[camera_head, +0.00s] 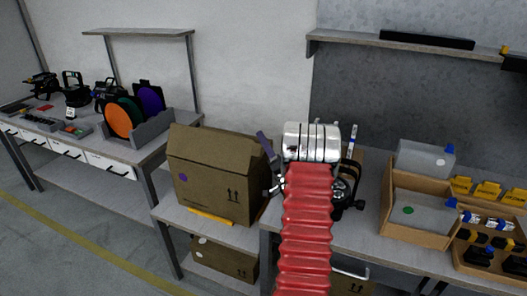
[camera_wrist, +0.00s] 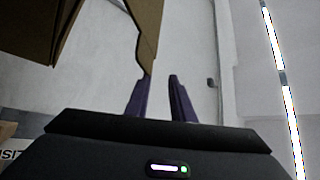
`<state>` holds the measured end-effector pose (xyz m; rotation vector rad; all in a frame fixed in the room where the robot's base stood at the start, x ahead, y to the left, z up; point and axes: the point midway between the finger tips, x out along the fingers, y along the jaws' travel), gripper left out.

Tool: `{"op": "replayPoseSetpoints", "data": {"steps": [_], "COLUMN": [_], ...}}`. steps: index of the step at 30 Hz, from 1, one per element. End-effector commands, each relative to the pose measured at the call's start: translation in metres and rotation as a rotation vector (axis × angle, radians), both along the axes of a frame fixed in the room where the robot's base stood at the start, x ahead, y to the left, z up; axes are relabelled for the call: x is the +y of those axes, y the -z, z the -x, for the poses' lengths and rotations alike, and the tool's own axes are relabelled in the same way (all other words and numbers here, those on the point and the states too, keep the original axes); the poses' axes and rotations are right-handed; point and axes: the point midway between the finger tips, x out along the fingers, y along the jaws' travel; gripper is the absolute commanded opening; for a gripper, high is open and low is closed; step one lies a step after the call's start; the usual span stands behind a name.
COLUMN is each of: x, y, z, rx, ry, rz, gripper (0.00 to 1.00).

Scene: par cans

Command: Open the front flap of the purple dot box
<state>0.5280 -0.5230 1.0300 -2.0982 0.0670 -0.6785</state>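The purple dot box (camera_head: 215,188) is a brown cardboard box with a purple dot on its front face, standing on a lower grey table. Its top panels stand up and lean, with a long one (camera_head: 222,142) along the front. My gripper (camera_head: 268,165) is at the box's right side, partly hidden by my arm. In the wrist view my gripper (camera_wrist: 159,87) has two purple fingers apart with a gap between them. A cardboard flap (camera_wrist: 147,30) reaches down to the left fingertip; I cannot tell whether they touch. More cardboard (camera_wrist: 30,30) fills the upper left.
A second carton (camera_head: 222,260) sits on the shelf below. A workbench at right holds an open tray (camera_head: 388,225) and yellow bins (camera_head: 487,190). A left bench holds coloured discs (camera_head: 118,121) in a grey rack. A wall shelf (camera_head: 400,43) hangs above the right bench.

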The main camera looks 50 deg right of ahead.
Motion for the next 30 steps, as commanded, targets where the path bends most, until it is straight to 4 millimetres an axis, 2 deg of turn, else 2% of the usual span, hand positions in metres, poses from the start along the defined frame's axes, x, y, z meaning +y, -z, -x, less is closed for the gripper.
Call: {"op": "replayPoseSetpoints", "data": {"steps": [3, 6, 20, 25, 30], "x": [0.000, 0.000, 0.001, 0.009, 0.031], "y": [-0.015, -0.020, -0.024, -0.033, -0.053], "z": [0.000, 0.000, -0.002, -0.015, -0.041], "rx": [0.000, 0.000, 0.004, 0.046, 0.149], "ry": [0.000, 0.000, 0.001, 0.015, 0.054], "rz": [0.001, 0.000, 0.001, 0.017, 0.058], "gripper": [0.22, 0.22, 0.22, 0.22, 0.22]}}
